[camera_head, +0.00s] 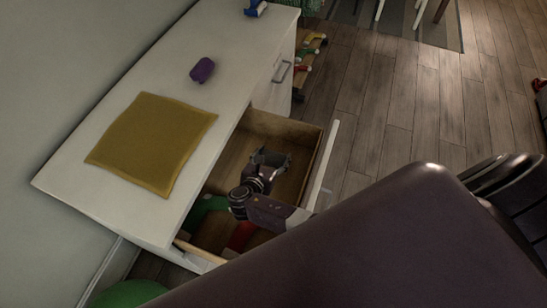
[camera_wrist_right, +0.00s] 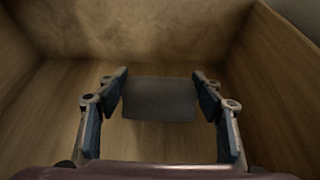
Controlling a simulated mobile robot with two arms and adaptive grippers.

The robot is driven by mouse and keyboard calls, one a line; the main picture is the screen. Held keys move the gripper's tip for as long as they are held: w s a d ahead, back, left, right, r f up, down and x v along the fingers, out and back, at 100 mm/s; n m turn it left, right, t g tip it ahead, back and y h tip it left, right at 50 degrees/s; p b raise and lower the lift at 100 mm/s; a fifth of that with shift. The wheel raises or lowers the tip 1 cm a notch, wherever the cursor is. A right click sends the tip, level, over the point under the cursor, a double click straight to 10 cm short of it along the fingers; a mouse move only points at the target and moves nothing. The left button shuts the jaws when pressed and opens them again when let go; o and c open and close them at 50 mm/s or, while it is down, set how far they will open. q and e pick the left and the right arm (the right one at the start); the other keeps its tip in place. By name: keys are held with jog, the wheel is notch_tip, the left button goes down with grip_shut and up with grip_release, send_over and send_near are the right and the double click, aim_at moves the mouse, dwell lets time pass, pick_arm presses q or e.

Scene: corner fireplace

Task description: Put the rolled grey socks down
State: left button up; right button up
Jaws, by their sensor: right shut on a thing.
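The rolled grey socks (camera_wrist_right: 160,98) show in the right wrist view as a dark grey block between the two fingers of my right gripper (camera_wrist_right: 161,96). The gripper is shut on them. In the head view my right gripper (camera_head: 270,160) points down into the open wooden drawer (camera_head: 308,134); the socks cannot be told clearly from the fingers there. In the wrist view the drawer's wooden walls (camera_wrist_right: 285,95) surround the gripper, and the socks appear above its floor; I cannot tell whether they touch it. My left gripper is not in view.
The white cabinet top (camera_head: 175,70) carries a mustard cloth (camera_head: 152,142), a purple object (camera_head: 202,70) and a blue item (camera_head: 255,8). Green (camera_head: 203,210) and red (camera_head: 241,236) things lie in the drawer's near part. A green round object (camera_head: 128,293) is below left.

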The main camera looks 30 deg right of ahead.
jog(key=shift+f, duration=0.45)
jog(key=o, duration=1.1)
jog(key=shift+f, duration=0.15)
jog(key=shift+r, duration=0.25)
jog(key=p+v, duration=0.1)
jog(key=v, duration=1.1)
